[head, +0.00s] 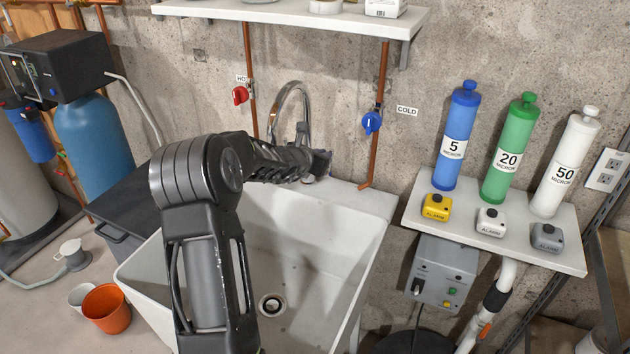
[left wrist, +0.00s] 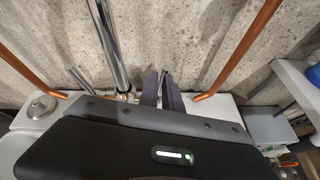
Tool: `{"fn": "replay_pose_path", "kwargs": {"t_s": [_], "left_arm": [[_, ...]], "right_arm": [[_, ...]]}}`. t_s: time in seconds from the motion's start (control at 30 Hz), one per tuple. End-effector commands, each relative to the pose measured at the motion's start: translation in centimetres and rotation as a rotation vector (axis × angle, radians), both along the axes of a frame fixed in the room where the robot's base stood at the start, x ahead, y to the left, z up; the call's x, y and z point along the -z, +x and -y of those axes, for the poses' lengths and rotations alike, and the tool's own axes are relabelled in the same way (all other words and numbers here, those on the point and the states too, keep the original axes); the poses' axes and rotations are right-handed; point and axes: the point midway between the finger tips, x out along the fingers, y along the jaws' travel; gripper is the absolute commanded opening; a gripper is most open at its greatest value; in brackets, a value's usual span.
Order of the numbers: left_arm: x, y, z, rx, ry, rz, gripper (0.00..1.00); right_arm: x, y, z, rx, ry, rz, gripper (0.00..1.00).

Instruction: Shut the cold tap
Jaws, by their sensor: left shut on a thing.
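The blue tap handle (head: 371,123) is on a copper pipe on the back wall, beside a COLD label (head: 406,110). My left gripper (head: 320,163) is left of it and lower, at the back rim of the sink, apart from the blue handle. In the left wrist view, its two fingers (left wrist: 163,88) are close together around a thin grey piece, which looks like a lever right of the chrome faucet (left wrist: 108,45). The fingers mostly hide it. A similar chrome lever (left wrist: 77,78) is left of the spout. The right gripper is not in view.
A red tap handle (head: 240,95) marked HOT is left of the faucet. The white sink (head: 375,212) is below my left arm. A wall shelf (head: 300,14) is above. A low shelf (head: 555,258) with filters and alarm boxes is on the right.

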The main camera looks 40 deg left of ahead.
Motion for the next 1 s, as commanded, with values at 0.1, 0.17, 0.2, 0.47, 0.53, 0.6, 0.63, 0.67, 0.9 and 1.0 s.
{"fn": "replay_pose_path", "kwargs": {"t_s": [0.1, 0.17, 0.2, 0.47, 0.53, 0.6, 0.63, 0.67, 0.9, 1.0], "left_arm": [[-2.0, 1.0, 0.5, 0.015, 0.004, 0.039, 0.00], [-2.5, 1.0, 0.5, 0.014, 0.005, 0.039, 0.00], [-2.9, 0.9, 0.5, 0.013, 0.004, 0.039, 0.00], [-7.2, 0.1, 0.3, 0.007, 0.007, 0.027, 0.00], [-8.5, -0.1, 0.3, 0.006, 0.005, 0.022, 0.00], [-9.5, -0.4, 0.2, 0.003, 0.004, 0.018, 0.00], [-9.9, -0.4, 0.2, 0.003, 0.004, 0.016, 0.00], [-10.1, -0.5, 0.2, 0.003, 0.004, 0.014, 0.00], [-10.6, -0.8, 0.1, 0.000, 0.001, 0.008, 0.00], [-10.6, -0.8, 0.1, -0.001, 0.002, 0.008, 0.00]], "right_arm": [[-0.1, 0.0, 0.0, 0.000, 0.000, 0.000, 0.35], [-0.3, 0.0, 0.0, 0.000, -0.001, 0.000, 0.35], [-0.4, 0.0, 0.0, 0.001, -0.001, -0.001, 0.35], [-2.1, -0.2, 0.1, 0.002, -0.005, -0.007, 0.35], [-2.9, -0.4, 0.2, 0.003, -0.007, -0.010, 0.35], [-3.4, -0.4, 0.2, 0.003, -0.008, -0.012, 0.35], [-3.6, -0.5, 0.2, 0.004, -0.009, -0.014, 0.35], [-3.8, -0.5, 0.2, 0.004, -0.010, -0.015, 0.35], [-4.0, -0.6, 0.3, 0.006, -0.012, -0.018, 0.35], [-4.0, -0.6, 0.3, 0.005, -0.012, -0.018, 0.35]]}}
